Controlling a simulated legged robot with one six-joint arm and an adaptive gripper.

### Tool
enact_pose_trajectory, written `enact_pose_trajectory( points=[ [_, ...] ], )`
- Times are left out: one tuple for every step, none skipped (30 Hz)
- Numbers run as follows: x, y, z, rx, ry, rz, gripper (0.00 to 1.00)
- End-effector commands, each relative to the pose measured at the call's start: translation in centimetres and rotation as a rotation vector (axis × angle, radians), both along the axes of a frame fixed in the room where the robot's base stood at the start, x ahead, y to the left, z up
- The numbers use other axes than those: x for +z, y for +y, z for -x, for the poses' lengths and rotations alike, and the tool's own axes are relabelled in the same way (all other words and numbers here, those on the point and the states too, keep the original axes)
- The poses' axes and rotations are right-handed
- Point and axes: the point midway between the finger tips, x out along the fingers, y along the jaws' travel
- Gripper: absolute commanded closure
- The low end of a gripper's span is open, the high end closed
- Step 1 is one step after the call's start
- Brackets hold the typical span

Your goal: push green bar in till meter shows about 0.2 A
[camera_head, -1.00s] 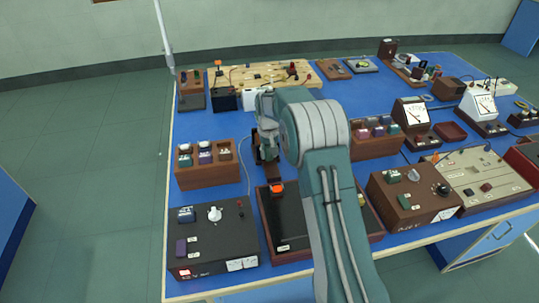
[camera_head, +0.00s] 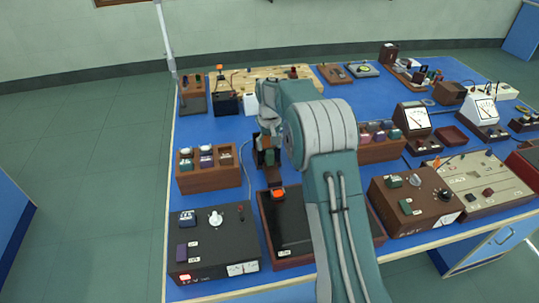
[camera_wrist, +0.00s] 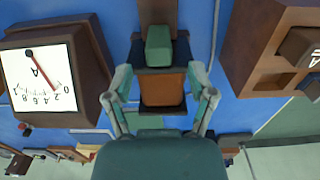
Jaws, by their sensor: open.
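A green bar (camera_wrist: 158,47) shows in the wrist view, in line with a rust-brown block in a dark frame (camera_wrist: 163,90). My gripper (camera_wrist: 160,64) is open, with its fingers on either side of these parts; I cannot tell whether it touches the bar. In the head view my gripper (camera_head: 268,142) is over the middle of the bench, and a small green patch (camera_head: 269,157) shows beneath it. A brown meter (camera_wrist: 36,80) marked A stands at the left of the wrist view, upside down. Its red needle lies between the 0 and 2 marks, nearer 2.
A brown block with sockets (camera_wrist: 270,50) is at the right of the wrist view. In the head view a wooden rack (camera_head: 208,172), a power unit (camera_head: 215,240) and a dark box with an orange switch (camera_head: 290,232) crowd the front. Blue bench shows at left rear (camera_head: 200,128).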

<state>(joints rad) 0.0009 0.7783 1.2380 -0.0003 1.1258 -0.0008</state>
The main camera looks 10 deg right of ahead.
Motion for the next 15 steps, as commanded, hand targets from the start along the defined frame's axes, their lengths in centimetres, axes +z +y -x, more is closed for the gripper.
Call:
enact_pose_trajectory(
  points=[
    [1.2, 0.0, -0.1, 0.000, -0.004, 0.000, 0.29],
    [1.8, 0.0, -0.1, 0.000, -0.004, 0.000, 0.29],
    [2.6, 0.0, -0.1, 0.000, -0.002, 0.000, 0.29],
    [3.1, 0.0, -0.1, 0.000, -0.003, 0.000, 0.29],
    [3.6, 0.1, -0.1, 0.000, -0.003, 0.000, 0.29],
    [4.3, 0.1, -0.1, 0.000, -0.001, 0.000, 0.29],
    [4.7, 0.1, -0.1, 0.000, -0.002, 0.000, 0.29],
    [5.0, 0.1, -0.1, 0.000, -0.001, 0.000, 0.29],
    [5.4, 0.1, -0.1, 0.000, 0.000, 0.000, 0.29],
    [5.6, 0.1, -0.1, 0.000, 0.000, 0.000, 0.29],
    [5.8, 0.1, -0.1, 0.000, 0.000, 0.000, 0.29],
    [5.9, 0.1, -0.1, 0.000, 0.002, 0.000, 0.29],
    [6.0, 0.1, -0.1, 0.000, 0.002, 0.000, 0.29],
    [6.1, 0.1, -0.1, 0.000, 0.003, 0.000, 0.29],
    [6.1, 0.1, 0.0, 0.000, 0.003, 0.000, 0.29]
  ],
)
